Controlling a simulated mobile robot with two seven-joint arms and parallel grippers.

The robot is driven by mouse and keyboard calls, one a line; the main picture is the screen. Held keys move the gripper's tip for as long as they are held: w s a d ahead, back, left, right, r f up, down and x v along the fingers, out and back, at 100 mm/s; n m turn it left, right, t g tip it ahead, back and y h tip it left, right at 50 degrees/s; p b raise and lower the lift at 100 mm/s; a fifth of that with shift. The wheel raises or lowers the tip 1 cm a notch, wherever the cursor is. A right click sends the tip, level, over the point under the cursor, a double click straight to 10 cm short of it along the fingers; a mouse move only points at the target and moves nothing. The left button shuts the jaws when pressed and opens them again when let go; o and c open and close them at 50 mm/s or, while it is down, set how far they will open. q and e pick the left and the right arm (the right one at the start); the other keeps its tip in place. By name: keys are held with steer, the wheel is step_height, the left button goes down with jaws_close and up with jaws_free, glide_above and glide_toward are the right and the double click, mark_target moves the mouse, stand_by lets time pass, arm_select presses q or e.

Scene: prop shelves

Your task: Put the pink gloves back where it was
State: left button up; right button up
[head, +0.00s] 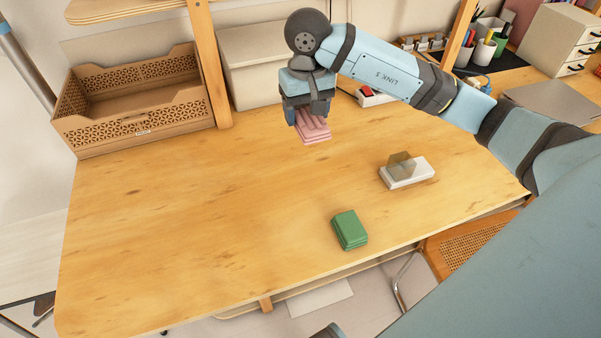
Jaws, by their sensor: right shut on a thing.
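The pink gloves (314,129) show as a folded pink stack under my right gripper (311,113). My right gripper points down at the back middle of the wooden table and is shut on the gloves. The gripper hides their upper part. I cannot tell whether the gloves touch the table or hang just above it. My left gripper is not in view.
A green folded stack (349,230) lies near the table's (190,220) front edge. A white block with a greenish piece (407,174) lies to the right. An empty wooden crate (140,134) stands at the back left. The table's left and middle are clear.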

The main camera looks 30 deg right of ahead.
mark_target(305, 176)
step_height(305, 176, down, 18)
steer(key=shift+r+b, duration=0.2)
steer(key=shift+b, duration=0.3)
steer(key=shift+d+f, duration=0.1)
steer(key=shift+f, duration=0.1)
steer(key=o, duration=0.9)
steer(key=shift+c, duration=0.2)
steer(key=shift+r, duration=0.1)
step_height(305, 176, up, 12)
steer(key=shift+r+p, duration=0.15)
steer(key=shift+p, duration=0.2)
steer(key=shift+s, duration=0.1)
